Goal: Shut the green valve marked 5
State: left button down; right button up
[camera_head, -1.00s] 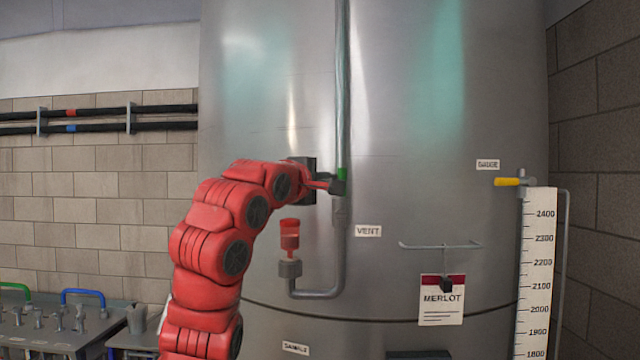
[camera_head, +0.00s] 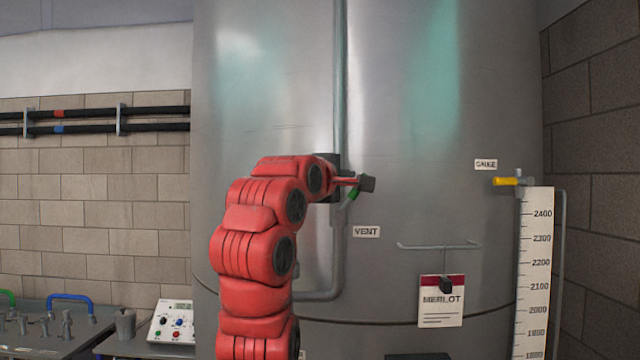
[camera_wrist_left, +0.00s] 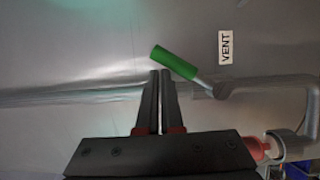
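The green valve handle (camera_head: 352,195) sits on the vertical pipe on the tank, above the VENT label (camera_head: 366,232). It is tilted off the pipe line, its upper part partly hidden behind my gripper. In the left wrist view the green handle (camera_wrist_left: 174,62) slants on a metal stem, just beyond the fingertips. I see no 5 on it. My left gripper (camera_head: 368,184) is at the handle. In the left wrist view the left gripper (camera_wrist_left: 160,74) has its two fingers nearly together with nothing between them. Whether they touch the handle I cannot tell. My right gripper is not in view.
The steel tank (camera_head: 420,120) fills the middle. A yellow gauge handle (camera_head: 507,181) and scale (camera_head: 536,270) stand at right. A MERLOT card (camera_head: 441,301) hangs from a bracket. A control box (camera_head: 172,322) stands low at left. A red-topped fitting (camera_wrist_left: 258,148) shows in the wrist view.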

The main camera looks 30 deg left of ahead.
pick_arm(q)
jog(key=shift+w+d+f, duration=0.15)
jog(key=shift+w+d, duration=0.05)
jog(key=shift+d, duration=0.45)
jog(key=shift+w+d+f+b, duration=0.25)
jog(key=shift+w+d+b, duration=0.1)
jog(key=shift+d, duration=0.2)
jog(key=shift+f, duration=0.1)
jog(key=shift+w+d+f+m+g+p, duration=0.3)
jog(key=shift+w+d+f+m+g, duration=0.2)
jog(key=shift+d+f+m, duration=0.3)
jog(key=shift+w+d+f+m+g+p, duration=0.3)
jog(key=shift+d+f+m+g, duration=0.3)
jog(key=shift+f+m, duration=0.4)
jog(key=shift+a+r, duration=0.1)
jog(key=shift+r, duration=0.05)
